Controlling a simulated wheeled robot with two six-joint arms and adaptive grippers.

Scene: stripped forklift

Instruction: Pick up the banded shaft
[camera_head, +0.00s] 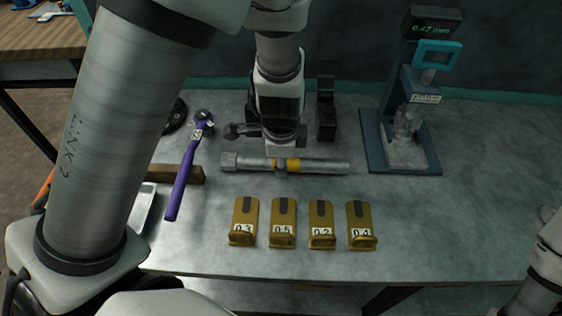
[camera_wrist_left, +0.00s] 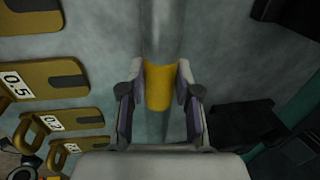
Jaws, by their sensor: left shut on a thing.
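The banded shaft (camera_head: 315,165) is a grey metal rod with a yellow band near its middle and a thicker left end. It lies left to right just behind the row of yellow holders in the head view. My left gripper (camera_head: 281,160) comes down on it from behind and is shut on it at the band. In the left wrist view, the yellow band (camera_wrist_left: 159,88) sits between the two fingers of my left gripper (camera_wrist_left: 160,100). Whether the shaft is clear of the table cannot be told. My right gripper is not in view; only part of my right arm shows at the lower right.
Several yellow numbered holders (camera_head: 283,224) stand in front of the shaft. A purple-handled ratchet (camera_head: 183,178) leans over a wooden block (camera_head: 188,174) at the left. A blue gauge stand (camera_head: 370,145) with a display is at the back right. Black blocks (camera_head: 326,115) stand behind.

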